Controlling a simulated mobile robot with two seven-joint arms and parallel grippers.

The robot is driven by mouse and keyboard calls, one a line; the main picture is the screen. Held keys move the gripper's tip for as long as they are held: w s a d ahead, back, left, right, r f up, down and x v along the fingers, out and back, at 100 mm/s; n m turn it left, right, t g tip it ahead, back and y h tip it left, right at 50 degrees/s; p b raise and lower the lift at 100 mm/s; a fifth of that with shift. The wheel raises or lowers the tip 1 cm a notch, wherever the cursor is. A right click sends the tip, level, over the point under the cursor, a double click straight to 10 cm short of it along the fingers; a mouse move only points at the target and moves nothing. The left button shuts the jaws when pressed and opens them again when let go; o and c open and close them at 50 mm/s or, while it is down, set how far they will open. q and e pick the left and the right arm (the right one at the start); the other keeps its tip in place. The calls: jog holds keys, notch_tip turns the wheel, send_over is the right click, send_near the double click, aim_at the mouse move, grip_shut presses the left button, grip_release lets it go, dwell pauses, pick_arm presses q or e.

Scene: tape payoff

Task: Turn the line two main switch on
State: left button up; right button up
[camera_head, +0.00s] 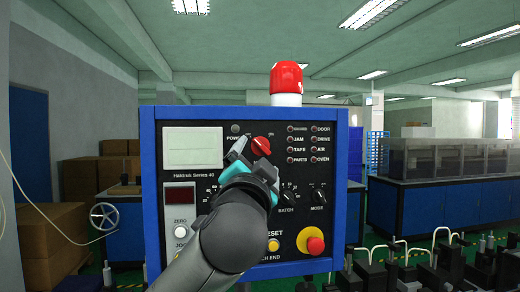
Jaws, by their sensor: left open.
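The main switch is a red rotary knob (261,146) near the top middle of a blue-framed black control panel (228,117), just right of the POWER label. My left gripper (250,151) is at the knob, its fingertips beside it from the lower left. Its jaws are open, and I cannot tell whether they touch the knob. My gripper and wrist hide the middle of the panel and part of the knob's surround. The knob's pointer appears tilted. My right gripper is not in view.
A red beacon (287,78) stands on top of the panel. A red emergency stop button (315,245) and dark BATCH and MODE knobs (318,196) sit at the lower right. Cardboard boxes (60,231) stand at the left, machinery (440,200) at the right.

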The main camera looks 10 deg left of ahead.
aim_at(261, 146)
pick_arm(q)
jog(key=shift+x, duration=2.5)
jog(key=shift+c, duration=0.3)
jog(key=c, duration=1.3)
jog(key=shift+r+m+p, duration=0.15)
jog(key=shift+m+p, duration=0.25)
jog(key=shift+p, duration=0.55)
jog(key=m+g+p, duration=0.1)
jog(key=m+p, duration=0.2)
jog(key=p, duration=0.3)
jog(key=m+g+h+p, duration=0.1)
jog(key=m+p, duration=0.2)
jog(key=p, duration=0.3)
jog(key=r+m+g+h+p, duration=0.1)
jog(key=m+p, duration=0.3)
jog(key=p, duration=0.2)
jog(key=shift+s+a+r+g, duration=0.1)
jog(key=shift+a+g, duration=0.05)
jog(key=shift+g, duration=0.15)
jog(key=shift+m+g+p, duration=0.3)
jog(key=shift+m+p, duration=0.5)
jog(key=shift+p, duration=0.05)
jog(key=shift+m, duration=0.4)
jog(key=m+g+y, duration=0.1)
jog(key=m, duration=0.2)
jog(key=shift+m+g, duration=0.4)
jog(key=shift+y, duration=0.3)
